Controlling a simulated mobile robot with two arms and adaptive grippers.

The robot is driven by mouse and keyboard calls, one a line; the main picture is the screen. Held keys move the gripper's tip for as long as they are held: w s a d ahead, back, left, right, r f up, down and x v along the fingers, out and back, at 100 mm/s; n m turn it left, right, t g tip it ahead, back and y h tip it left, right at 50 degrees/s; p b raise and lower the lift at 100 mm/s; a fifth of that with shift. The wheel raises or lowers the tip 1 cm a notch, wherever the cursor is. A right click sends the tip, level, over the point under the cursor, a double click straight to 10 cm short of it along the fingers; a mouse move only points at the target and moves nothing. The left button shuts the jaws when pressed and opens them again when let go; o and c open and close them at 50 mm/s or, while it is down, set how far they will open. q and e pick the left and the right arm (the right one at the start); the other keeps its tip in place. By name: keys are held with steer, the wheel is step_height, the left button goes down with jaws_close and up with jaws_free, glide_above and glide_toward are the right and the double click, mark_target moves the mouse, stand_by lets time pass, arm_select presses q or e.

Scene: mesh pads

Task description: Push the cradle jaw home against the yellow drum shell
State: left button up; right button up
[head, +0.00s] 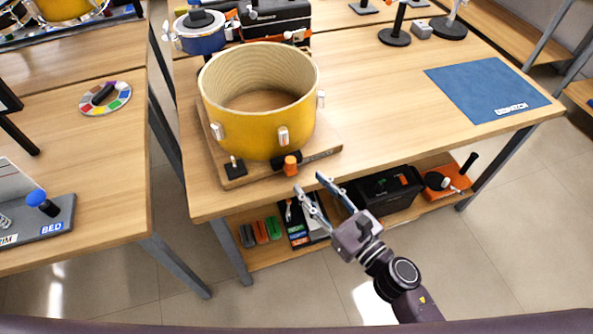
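The yellow drum shell (245,128) stands upright and open-topped on a wooden cradle board (325,149) near the table's front edge. A small black block with an orange part (291,164) sits at the board's front, close to the shell, and looks like the cradle jaw. I cannot tell whether it touches the shell. A black piece with a knob (235,169) sits at the board's front left corner. My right gripper (309,181) is open and empty, its fingertips by the table's front edge, just right of and nearer than the orange part. My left gripper is not in view.
A blue dispatch mat (487,90) lies on the table's right, with bare wood between it and the drum. A blue pot-like drum (201,36) and a black toolbox (275,18) stand behind. A lower shelf holds a black bin (385,192). Another table (90,150) stands left.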

mark_target(294, 167)
steer(key=p+x, duration=0.1)
steer(key=x, duration=0.5)
steer(key=shift+w+a, duration=0.2)
jaws_close()
